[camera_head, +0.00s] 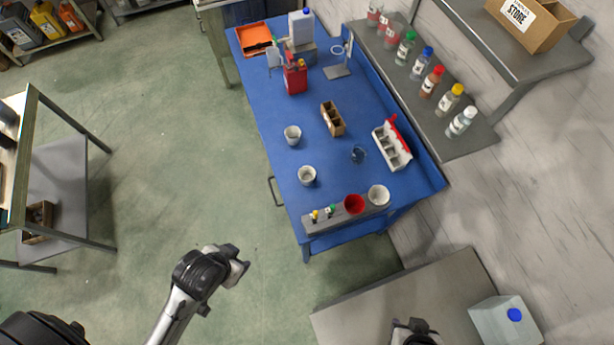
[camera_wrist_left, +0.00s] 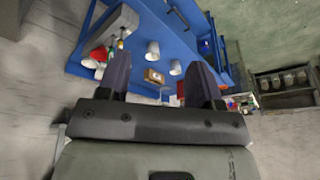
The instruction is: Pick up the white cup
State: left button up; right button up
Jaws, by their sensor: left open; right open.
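Three white cups show in the head view, and I cannot tell which one is meant. One white cup (camera_head: 292,135) stands mid-table, and a second white cup (camera_head: 307,175) stands nearer me. A third white cup (camera_head: 378,195) stands by a red cup (camera_head: 354,204) at the right of the near end. Two white cups also show in the left wrist view (camera_wrist_left: 152,51) (camera_wrist_left: 175,67). My left gripper (camera_wrist_left: 160,68) is open and empty, with the cups well beyond its fingers. My right gripper (camera_head: 415,329) is partly cut off at the bottom edge, apart from the cups.
A grey table (camera_head: 400,295) stands in front.

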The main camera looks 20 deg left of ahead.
pick_arm(q)
jog(key=o, duration=0.6)
jog(key=shift+o, duration=0.5)
jog(key=shift+d, duration=0.15)
